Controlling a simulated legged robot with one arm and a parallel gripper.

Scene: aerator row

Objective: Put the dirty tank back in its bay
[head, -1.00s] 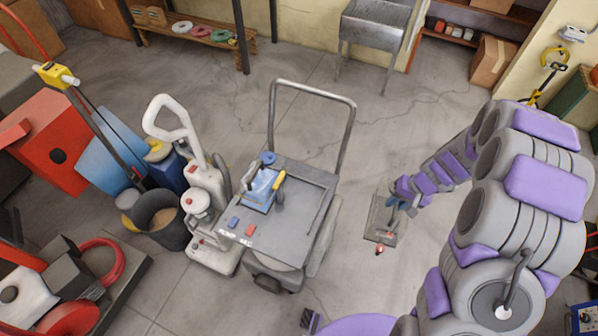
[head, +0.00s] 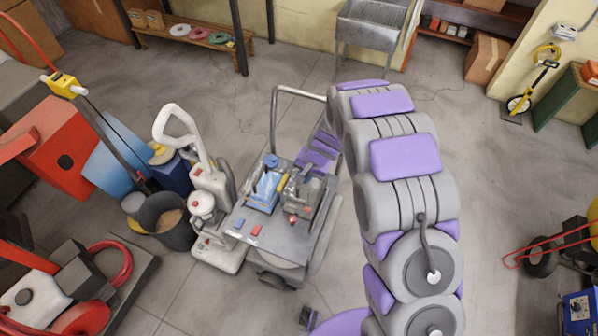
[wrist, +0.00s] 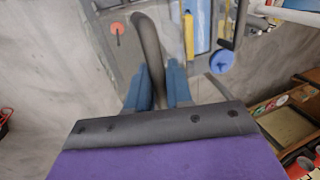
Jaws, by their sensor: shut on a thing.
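The grey, see-through tank with a red fitting (head: 295,205) hangs from my gripper (head: 306,177) over the right part of the grey cart top (head: 255,228). In the wrist view my gripper (wrist: 158,88) has its two blue fingers on either side of the tank's dark curved handle (wrist: 147,45) and is shut on it. The blue tank (head: 265,190) stands close at the left of the held tank. Its blue cap (wrist: 222,62) shows at the right in the wrist view. The bay and the held tank's underside are hidden; I cannot tell whether it touches the cart.
The cart's push bar (head: 274,115) rises behind, close to my arm. A steel sink (head: 370,30) is at the back.

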